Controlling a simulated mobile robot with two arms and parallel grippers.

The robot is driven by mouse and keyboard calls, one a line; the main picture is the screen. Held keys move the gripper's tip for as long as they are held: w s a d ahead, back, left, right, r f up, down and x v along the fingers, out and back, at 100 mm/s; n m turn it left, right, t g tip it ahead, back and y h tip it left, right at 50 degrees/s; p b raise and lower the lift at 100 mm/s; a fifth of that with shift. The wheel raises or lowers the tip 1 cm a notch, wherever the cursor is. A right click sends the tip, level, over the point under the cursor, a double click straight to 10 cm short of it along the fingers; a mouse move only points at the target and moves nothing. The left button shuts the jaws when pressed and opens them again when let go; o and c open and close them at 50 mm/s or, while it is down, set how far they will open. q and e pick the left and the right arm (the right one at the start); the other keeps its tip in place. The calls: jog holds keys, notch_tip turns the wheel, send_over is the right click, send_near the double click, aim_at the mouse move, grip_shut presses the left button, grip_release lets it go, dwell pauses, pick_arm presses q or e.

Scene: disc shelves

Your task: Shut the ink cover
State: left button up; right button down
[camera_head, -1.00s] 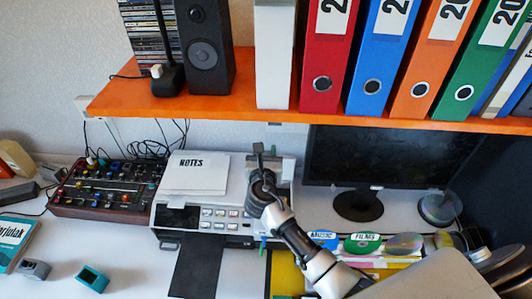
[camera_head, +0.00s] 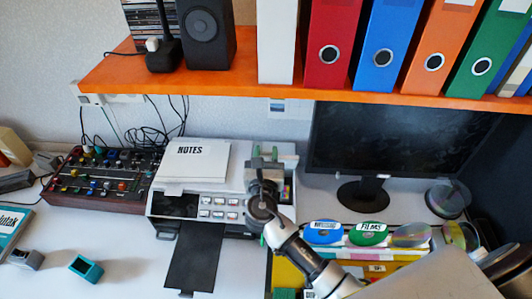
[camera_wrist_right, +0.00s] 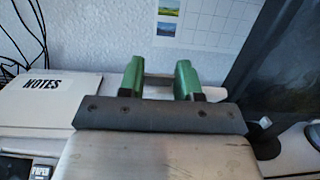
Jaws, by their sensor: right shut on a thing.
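The white printer (camera_head: 175,188) stands on the desk with a black sheet (camera_head: 195,257) hanging from its front. Its ink cover is at the right end, mostly hidden by my right gripper (camera_head: 272,152), which reaches over that end. In the right wrist view, the gripper's green fingers (camera_wrist_right: 160,80) stand apart with a thin greyish bar, seemingly the ink cover's edge (camera_wrist_right: 158,84), between them. The gripper is shut on it. How far the cover is open cannot be told. My left gripper is not in view.
A notes pad (camera_head: 198,165) lies on the printer. A mixer (camera_head: 95,182) is to its left, a monitor (camera_head: 400,140) to its right. Disc boxes (camera_head: 385,262) stand at front right. An orange shelf (camera_head: 300,93) with binders hangs above.

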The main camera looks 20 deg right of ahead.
jog(key=c, duration=0.8)
grip_release()
jog(key=shift+f, duration=0.15)
jog(key=shift+o, duration=0.2)
jog(key=b+v, duration=0.2)
jog(key=v, duration=0.9)
jog(key=shift+b, duration=0.3)
